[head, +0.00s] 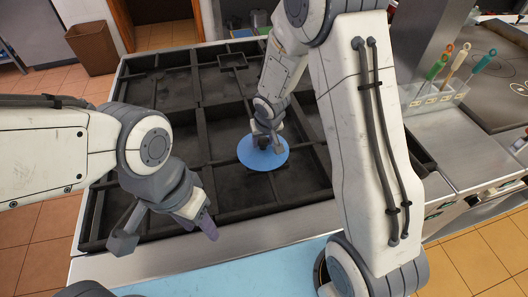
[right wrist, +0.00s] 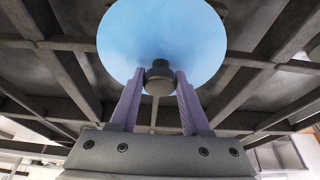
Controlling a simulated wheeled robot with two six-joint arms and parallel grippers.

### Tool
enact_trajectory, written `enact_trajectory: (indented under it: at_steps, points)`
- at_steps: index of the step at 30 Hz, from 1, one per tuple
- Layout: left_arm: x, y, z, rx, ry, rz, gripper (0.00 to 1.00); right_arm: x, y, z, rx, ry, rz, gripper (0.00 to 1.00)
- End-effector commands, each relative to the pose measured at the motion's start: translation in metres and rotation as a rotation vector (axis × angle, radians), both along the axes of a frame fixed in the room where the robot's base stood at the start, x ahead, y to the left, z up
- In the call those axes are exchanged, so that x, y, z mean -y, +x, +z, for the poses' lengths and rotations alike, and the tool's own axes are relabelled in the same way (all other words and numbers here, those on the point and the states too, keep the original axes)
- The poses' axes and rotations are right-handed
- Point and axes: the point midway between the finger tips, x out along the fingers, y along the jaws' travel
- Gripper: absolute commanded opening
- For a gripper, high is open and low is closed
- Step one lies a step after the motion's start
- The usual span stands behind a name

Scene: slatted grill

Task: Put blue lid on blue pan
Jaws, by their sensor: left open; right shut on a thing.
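The blue lid (head: 263,155) is a flat round disc over the middle of the slatted grill (head: 215,125) in the head view. It fills the upper middle of the right wrist view (right wrist: 160,30). My right gripper (head: 267,138) is above the lid, its fingers around the dark knob (right wrist: 159,78) at the lid's centre. My left gripper (head: 165,226) is open and empty over the grill's front left edge, apart from the lid. I cannot make out the blue pan; whether it is under the lid is hidden.
A light blue surface (head: 235,283) lies along the front. A rack with several coloured-handled utensils (head: 440,88) and a steel counter (head: 445,150) stand to the right. A brown bin (head: 92,47) is on the floor at back left. My right arm covers the grill's right part.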

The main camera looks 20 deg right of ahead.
Motion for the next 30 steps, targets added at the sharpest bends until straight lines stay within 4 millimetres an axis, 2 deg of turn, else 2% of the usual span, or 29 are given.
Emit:
enact_trajectory:
  at_steps: [3,18,28,30]
  points:
    - [0.0,0.0,0.012,0.0,0.0,0.0,0.5,0.0,0.0,0.012,0.001,0.0,0.0,0.0]
    - [0.0,0.0,0.043,0.0,0.0,0.0,0.5,0.0,0.0,0.046,0.001,0.0,0.0,0.0]
    - [0.0,0.0,0.043,0.0,0.0,0.0,0.5,0.0,0.0,0.047,0.001,0.0,-0.001,0.0]
    - [0.0,0.0,0.049,0.0,0.0,0.0,0.5,0.002,0.001,0.053,0.001,0.0,-0.009,0.0]
